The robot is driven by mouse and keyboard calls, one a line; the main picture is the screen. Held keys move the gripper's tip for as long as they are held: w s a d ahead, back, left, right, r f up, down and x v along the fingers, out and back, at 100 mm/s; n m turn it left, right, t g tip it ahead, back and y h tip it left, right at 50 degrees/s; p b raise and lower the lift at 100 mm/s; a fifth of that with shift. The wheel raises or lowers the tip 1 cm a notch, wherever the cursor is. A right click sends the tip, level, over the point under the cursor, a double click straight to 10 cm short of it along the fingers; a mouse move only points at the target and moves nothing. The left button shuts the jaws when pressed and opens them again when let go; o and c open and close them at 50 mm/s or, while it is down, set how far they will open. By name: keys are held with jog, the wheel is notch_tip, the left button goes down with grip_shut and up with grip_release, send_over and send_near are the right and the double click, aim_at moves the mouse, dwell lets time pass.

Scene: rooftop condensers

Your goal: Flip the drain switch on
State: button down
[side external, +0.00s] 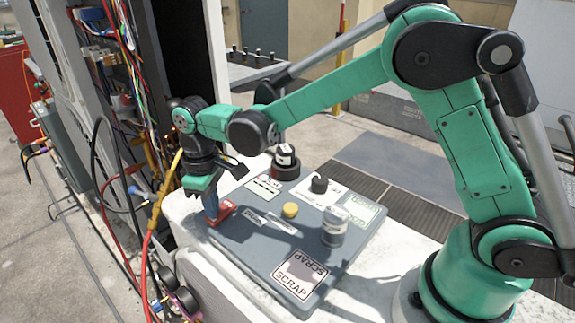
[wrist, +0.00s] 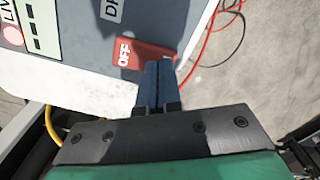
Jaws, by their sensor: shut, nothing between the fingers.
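The drain switch is a red block with white OFF lettering (wrist: 130,52), at the edge of the grey panel in the wrist view. The red switch (side external: 225,210) also shows at the panel's left corner in the side view. My gripper (side external: 211,212) points down at the switch there, its blue fingers shut and empty. In the wrist view my fingertips (wrist: 155,66) overlap the switch's near edge and hide part of it. I cannot tell whether they touch it.
The grey panel (side external: 240,235) also carries a yellow button (side external: 290,210), a black knob (side external: 319,184), a grey-white cylinder (side external: 334,226), a dark cylinder on a red base (side external: 286,163) and a SCRAP label (side external: 300,275). An open cabinet with loose wires (side external: 125,100) stands close on the left.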

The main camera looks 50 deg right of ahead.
jog(key=shift+r, duration=3.4)
jog(key=s+d+r+m+t, duration=0.1)
jog(key=s+d+m+t, duration=0.5)
jog(key=s+d, duration=0.4)
jog(key=shift+s+d+r+t, duration=0.3)
jog(key=shift+s+t, duration=0.3)
jog(key=shift+s, duration=0.3)
